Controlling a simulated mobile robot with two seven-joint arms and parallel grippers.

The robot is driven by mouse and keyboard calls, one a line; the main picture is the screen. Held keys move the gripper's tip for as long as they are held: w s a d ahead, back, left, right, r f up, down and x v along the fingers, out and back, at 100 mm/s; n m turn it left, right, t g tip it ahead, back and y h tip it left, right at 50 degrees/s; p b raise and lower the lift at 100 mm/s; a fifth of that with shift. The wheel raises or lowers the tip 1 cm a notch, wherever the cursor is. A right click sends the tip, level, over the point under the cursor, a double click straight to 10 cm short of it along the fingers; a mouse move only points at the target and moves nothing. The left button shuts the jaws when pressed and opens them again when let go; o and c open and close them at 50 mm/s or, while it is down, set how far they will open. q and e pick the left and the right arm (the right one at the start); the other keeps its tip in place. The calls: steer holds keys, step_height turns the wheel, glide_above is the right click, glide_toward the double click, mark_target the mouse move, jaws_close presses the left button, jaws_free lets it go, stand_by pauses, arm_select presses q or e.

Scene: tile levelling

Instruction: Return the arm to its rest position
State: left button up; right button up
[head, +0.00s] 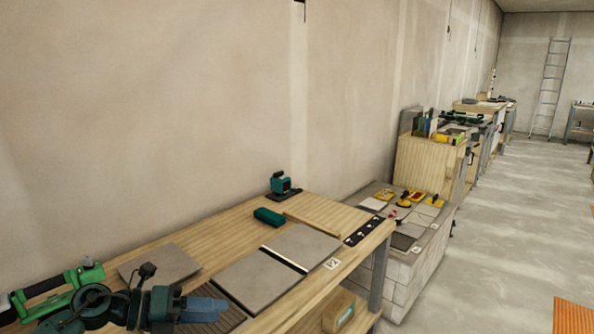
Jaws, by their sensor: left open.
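My left gripper (214,309) is at the lower left, above the front left part of the wooden workbench (213,253). Its blue-grey fingers point right and are open, with nothing seen between them. They are near a dark ribbed mat (228,318), which they partly cover. Two grey tiles, a left one (259,283) and a right one (303,245), lie side by side with a dark and white strip along their joint. Another grey tile (158,262) lies apart, behind the gripper. My right gripper is not in view.
On the bench stand a teal block (268,217), a green and black tool (283,185) and a dark strip with white pieces (363,231). A pale block stand (411,270) with tiles and yellow tools is to the right. Open floor (500,240) lies further right.

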arm_select(q)
steer(key=s+d+n+t+h, duration=0.2)
steer(key=s+d+n+t, duration=0.1)
steer(key=d+n+t, duration=0.4)
steer(key=s+a+f+n+y+p, duration=0.1)
steer(key=s+f+n+y, duration=0.3)
steer(key=n, duration=0.7)
steer(key=s+a+f+n+t+y+p, duration=0.1)
steer(key=s+a+f+n+y, duration=0.1)
steer(key=s+f+n+y, duration=0.3)
step_height(320, 180, down, 4)
steer(key=n+y, duration=0.1)
steer(key=n, duration=0.5)
steer(key=shift+s+r+t, duration=0.2)
steer(key=shift+s+t, duration=0.1)
steer(key=s+f+n+g, duration=0.1)
steer(key=s+f, duration=0.1)
steer(key=s+f+n+g+y, duration=0.1)
steer(key=s+n, duration=0.1)
steer(key=s, duration=0.1)
steer(key=s+f+n+g, duration=0.1)
steer(key=s+f, duration=0.1)
steer(key=s, duration=0.1)
steer(key=shift+d+f+n+g+y, duration=0.25)
steer(key=shift+f+n+g+y, duration=0.05)
steer(key=shift+n, duration=0.1)
